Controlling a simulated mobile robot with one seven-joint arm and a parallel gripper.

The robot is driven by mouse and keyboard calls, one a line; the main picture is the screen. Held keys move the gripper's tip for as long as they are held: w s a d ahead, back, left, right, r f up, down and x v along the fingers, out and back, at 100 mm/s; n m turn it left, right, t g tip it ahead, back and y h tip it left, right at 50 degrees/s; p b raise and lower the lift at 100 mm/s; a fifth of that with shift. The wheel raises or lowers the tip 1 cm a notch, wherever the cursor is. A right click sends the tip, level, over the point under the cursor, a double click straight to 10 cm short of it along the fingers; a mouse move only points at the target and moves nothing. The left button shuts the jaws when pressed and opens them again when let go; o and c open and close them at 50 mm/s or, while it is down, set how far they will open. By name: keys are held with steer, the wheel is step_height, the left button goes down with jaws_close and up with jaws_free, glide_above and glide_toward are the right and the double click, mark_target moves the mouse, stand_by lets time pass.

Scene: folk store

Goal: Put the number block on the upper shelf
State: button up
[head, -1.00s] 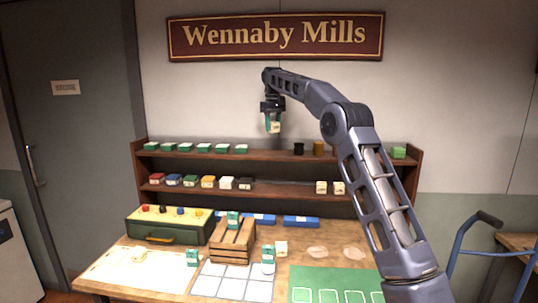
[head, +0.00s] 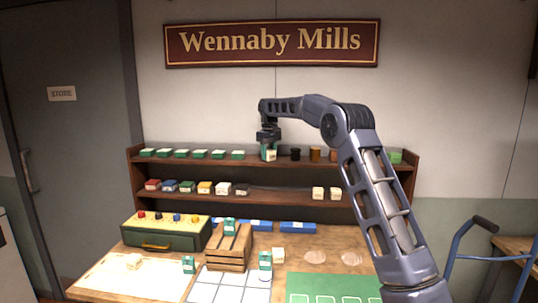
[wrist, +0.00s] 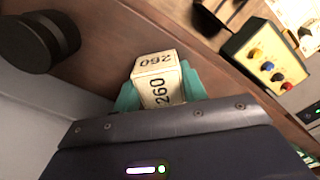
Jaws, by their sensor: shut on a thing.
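My gripper (head: 269,153) is shut on the number block, a cream block with teal fingers on either side. In the wrist view the number block (wrist: 156,80) shows "260" on two faces. In the head view my gripper is at the level of the upper shelf (head: 340,160), between the row of green-and-white blocks and a black jar. In the wrist view the block is over or on the brown shelf board; I cannot tell whether it touches it.
Several green-and-white blocks (head: 200,154) line the upper shelf to the left. A black jar (head: 295,154) and a brown jar (head: 315,155) stand close on the right. The lower shelf (head: 280,197) holds coloured boxes and two cream blocks. A wooden crate (head: 229,262) stands on the table.

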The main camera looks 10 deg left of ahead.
mark_target(269, 150)
steer(key=shift+f, duration=0.15)
steer(key=o, duration=1)
steer(key=shift+c, duration=0.2)
step_height(269, 150, up, 12)
steer(key=shift+r, duration=0.2)
